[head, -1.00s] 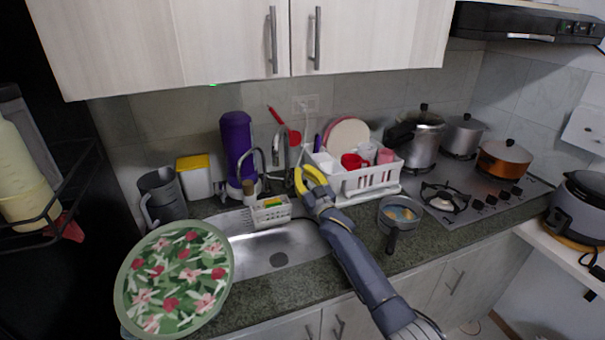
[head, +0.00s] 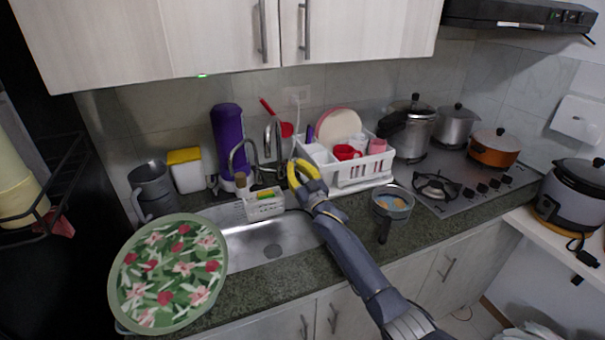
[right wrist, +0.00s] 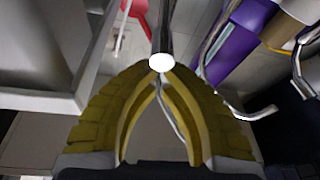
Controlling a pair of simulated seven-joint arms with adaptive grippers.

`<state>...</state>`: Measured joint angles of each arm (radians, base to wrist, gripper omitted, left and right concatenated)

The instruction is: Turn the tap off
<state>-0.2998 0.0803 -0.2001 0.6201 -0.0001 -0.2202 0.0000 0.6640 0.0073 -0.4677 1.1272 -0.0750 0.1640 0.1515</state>
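The silver tap (head: 272,140) rises behind the sink (head: 255,238), its curved spout arching forward. No water stream can be made out. My right gripper (head: 298,172), with yellow fingers, is just right of and in front of the tap. In the right wrist view, a chrome tube with a white end (right wrist: 162,35), seemingly the spout, reaches the fingertips (right wrist: 160,72). The fingers curve together there and look shut; I see no grip on the tube. A thin shiny strip shows between them. The tap's handle cannot be made out. My left gripper is out of view.
A thinner curved faucet (head: 240,150) stands left of the tap, by a purple bottle (head: 227,135). A white caddy (head: 264,205) sits at the sink's back edge. A dish rack (head: 358,172) is close right of my gripper. A floral tray (head: 170,272) covers the counter's left.

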